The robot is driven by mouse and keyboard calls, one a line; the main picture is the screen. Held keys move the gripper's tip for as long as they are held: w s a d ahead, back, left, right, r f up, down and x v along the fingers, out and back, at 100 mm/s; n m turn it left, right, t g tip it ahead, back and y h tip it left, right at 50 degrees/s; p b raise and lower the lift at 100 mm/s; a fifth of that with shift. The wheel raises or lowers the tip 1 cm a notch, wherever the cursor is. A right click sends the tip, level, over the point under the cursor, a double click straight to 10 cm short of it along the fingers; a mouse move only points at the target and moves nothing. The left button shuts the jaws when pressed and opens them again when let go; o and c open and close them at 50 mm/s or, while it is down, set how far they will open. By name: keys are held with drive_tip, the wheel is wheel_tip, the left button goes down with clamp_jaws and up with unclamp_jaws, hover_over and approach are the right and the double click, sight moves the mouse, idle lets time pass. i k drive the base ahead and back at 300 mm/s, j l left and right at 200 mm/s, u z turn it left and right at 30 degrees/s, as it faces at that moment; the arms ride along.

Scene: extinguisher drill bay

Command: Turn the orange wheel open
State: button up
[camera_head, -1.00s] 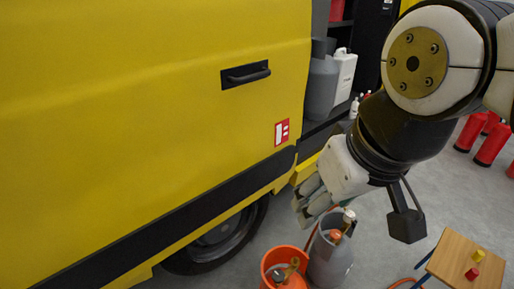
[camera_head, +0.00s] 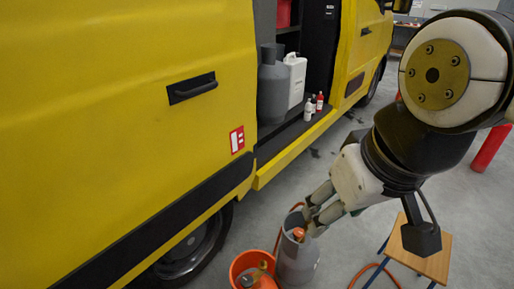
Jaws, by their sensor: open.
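A grey gas cylinder (camera_head: 298,264) stands on the floor beside the yellow van. A small orange wheel (camera_head: 299,234) shows at its top, partly hidden by its collar and my fingers. My gripper (camera_head: 311,218) is open and points down and left, with its fingertips just above and right of the wheel. I cannot tell whether they touch the wheel or the collar.
An orange bucket (camera_head: 243,264) with an orange cylinder in it stands close at the left of the grey one. The yellow van (camera_head: 110,120) fills the left side. A wooden stool (camera_head: 432,262) stands at the right, and an orange hose (camera_head: 362,272) lies on the floor.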

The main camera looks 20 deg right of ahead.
sight(298, 232)
drive_tip(key=l+z, duration=0.1)
drive_tip(key=z, duration=0.3)
drive_tip(key=i+l, duration=0.15)
drive_tip(key=i, duration=0.15)
drive_tip(key=l+u, duration=0.45)
drive_tip(key=l, duration=0.55)
drive_tip(key=j+z, duration=0.15)
drive_tip(key=z, duration=0.15)
drive_tip(key=j+z, duration=0.15)
drive_tip(key=z, duration=0.15)
